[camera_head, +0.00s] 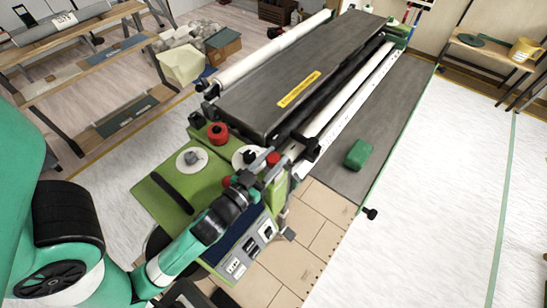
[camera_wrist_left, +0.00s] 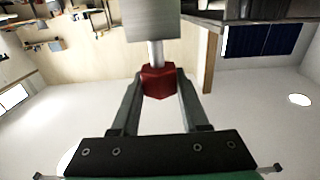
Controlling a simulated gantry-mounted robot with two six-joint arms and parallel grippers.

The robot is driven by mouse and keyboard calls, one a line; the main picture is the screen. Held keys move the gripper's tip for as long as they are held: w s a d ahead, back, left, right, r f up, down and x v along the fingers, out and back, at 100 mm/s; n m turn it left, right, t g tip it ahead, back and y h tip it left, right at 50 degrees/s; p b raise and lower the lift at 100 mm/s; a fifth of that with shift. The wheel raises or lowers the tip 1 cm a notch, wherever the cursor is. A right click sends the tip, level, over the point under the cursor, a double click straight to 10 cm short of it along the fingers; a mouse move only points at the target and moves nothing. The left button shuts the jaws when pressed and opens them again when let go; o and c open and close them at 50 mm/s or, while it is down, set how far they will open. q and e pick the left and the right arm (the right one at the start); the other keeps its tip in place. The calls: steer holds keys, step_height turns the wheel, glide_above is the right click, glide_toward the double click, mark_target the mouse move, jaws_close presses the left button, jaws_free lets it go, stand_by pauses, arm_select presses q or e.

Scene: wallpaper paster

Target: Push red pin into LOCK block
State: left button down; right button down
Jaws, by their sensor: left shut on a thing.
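In the wrist view my left gripper (camera_wrist_left: 158,88) is shut on the red pin (camera_wrist_left: 158,80), with a finger on each side of its red head. The pin's metal shaft runs up to a grey block (camera_wrist_left: 153,22), which looks like the LOCK block; no lettering is readable. A length of shaft shows between the red head and the block. How deep the tip sits is hidden. In the head view my left gripper (camera_head: 258,166) is at the near end of the machine, by a red piece (camera_head: 272,158) that looks like the pin. My right gripper is not in view.
The machine has a long dark table (camera_head: 330,55), white rollers (camera_head: 270,50) and a green end plate (camera_head: 165,188). A red knob (camera_head: 217,132) stands close to my left gripper. A control panel (camera_head: 250,246) lies below it. White paper floor at the right is clear.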

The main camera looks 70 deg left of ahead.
arm_select(q)
steer(key=shift+f, duration=0.2)
steer(key=shift+r, duration=0.1)
steer(key=shift+r+p, duration=0.5)
steer(key=shift+r, duration=0.1)
steer(key=shift+f+b, duration=0.6)
steer(key=shift+b, duration=0.15)
stand_by(1.0)
steer(key=shift+c, duration=1.7)
jaws_free()
